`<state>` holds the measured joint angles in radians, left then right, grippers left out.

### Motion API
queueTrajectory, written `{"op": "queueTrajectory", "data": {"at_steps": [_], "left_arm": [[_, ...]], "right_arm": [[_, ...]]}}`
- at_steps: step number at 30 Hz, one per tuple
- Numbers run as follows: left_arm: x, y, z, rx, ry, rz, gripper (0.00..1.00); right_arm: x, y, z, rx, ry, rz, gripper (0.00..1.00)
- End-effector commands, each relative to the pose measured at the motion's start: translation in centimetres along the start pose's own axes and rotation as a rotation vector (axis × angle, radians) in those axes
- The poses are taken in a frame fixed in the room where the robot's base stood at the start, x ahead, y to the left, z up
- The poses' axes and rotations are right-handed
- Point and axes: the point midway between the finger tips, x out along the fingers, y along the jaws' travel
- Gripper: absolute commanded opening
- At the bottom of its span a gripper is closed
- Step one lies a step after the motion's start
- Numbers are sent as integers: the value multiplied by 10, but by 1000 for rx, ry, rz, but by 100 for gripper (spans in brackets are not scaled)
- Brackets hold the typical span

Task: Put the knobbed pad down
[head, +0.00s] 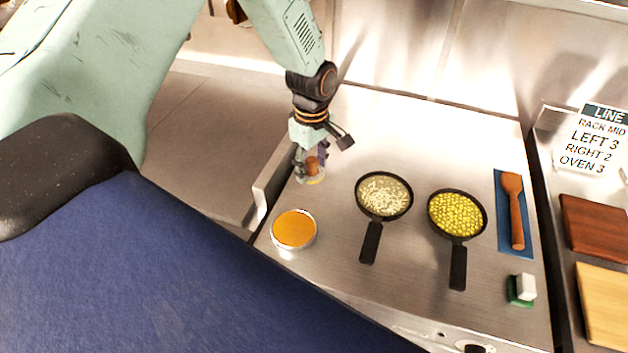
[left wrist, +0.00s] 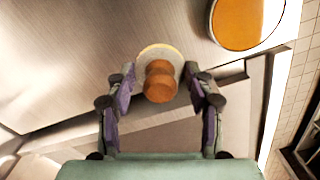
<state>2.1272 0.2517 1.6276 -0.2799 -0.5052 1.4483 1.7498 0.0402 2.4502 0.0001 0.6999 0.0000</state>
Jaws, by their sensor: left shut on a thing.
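The knobbed pad (head: 313,180) is a small pale disc with a yellowish edge and a brown knob on top. My left gripper (head: 311,160) is shut on it, at the left side of the steel counter. In the left wrist view the pad's brown knob (left wrist: 160,84) sits between the two fingers, with the disc beyond it. The pad is upright and low over the counter; I cannot tell if its underside touches the steel. My right gripper is not in view.
A round tin of orange contents (head: 294,230) stands just in front of the pad. Pans of pale grains (head: 384,195) and yellow-green balls (head: 457,213) lie to the right. Beyond are a wooden spoon (head: 516,210) on a blue mat and a green-white block (head: 522,289). The counter's back is clear.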

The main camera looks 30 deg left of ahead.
Motion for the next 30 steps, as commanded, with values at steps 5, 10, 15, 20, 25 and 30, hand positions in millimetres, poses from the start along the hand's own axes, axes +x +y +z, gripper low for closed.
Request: {"op": "queueTrajectory", "data": {"at_steps": [5,10,15,20,25,30], "left_arm": [[20,0,1,2,1,1,24],[41,1,1,3,1,-1,24],[58,2,1,3,1,1,24],[58,4,1,2,1,3,24],[59,4,0,2,1,2,54],[59,4,1,3,1,2,68]], "right_arm": [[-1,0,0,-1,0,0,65],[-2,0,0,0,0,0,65],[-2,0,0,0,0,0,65],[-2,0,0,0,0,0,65],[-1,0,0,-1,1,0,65],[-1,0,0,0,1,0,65]]}}
